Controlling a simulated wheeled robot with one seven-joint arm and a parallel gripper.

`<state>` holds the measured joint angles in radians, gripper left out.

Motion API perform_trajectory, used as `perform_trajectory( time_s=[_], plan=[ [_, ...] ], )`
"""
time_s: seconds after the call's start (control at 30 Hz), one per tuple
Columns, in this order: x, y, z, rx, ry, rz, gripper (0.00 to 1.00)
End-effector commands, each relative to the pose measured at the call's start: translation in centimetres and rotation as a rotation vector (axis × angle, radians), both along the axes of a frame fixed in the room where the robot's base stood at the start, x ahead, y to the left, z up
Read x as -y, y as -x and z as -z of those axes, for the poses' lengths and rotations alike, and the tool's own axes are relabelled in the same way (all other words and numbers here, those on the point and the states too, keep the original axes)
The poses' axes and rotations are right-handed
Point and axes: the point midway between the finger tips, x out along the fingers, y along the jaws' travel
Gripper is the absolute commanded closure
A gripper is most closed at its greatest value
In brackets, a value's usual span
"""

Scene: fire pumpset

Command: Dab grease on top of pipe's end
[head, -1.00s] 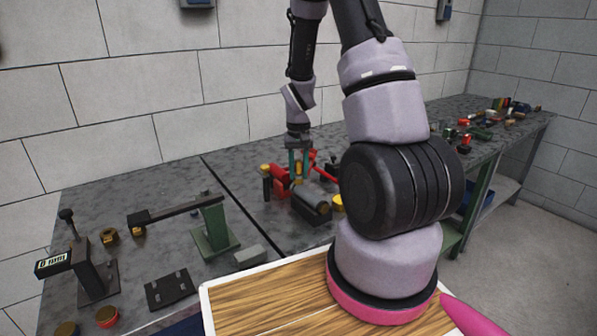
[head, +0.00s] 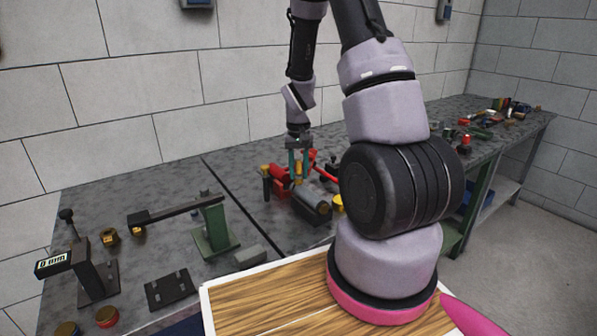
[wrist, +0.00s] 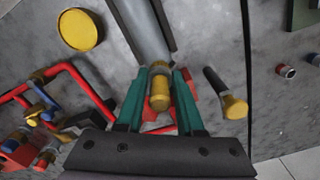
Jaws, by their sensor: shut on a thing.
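The grey pipe (head: 312,196) lies low on the bench below my gripper (head: 299,178). In the wrist view the pipe (wrist: 143,28) runs up from between my fingertips, its near end close to them. My gripper (wrist: 158,78) has teal fingers shut on a small brass-yellow cylindrical piece (wrist: 159,92), perhaps the grease dauber. The piece overlaps the pipe's end in the wrist view; I cannot tell whether they touch. A round yellow tin or lid (wrist: 80,29), perhaps grease, lies left of the pipe; it also shows in the head view (head: 338,203). No grease on the pipe can be made out.
A black-handled tool with a yellow knob (wrist: 228,95) is right of my gripper. Red pipework (wrist: 68,80) is close on the left. A green stand with a long bar (head: 213,225) and a black gauge (head: 88,265) occupy the near bench. Wall (head: 120,90) behind.

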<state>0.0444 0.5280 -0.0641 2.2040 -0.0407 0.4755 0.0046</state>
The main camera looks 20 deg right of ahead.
Motion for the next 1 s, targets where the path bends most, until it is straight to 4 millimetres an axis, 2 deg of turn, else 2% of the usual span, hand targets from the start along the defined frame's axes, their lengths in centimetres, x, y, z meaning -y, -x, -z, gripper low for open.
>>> perform_trajectory(
  time_s=[0.63,1.0],
  plan=[
    [0.0,-0.1,0.1,0.000,0.000,0.000,1.00],
    [-0.3,-1.5,0.1,0.001,0.000,0.000,1.00]
  ],
)
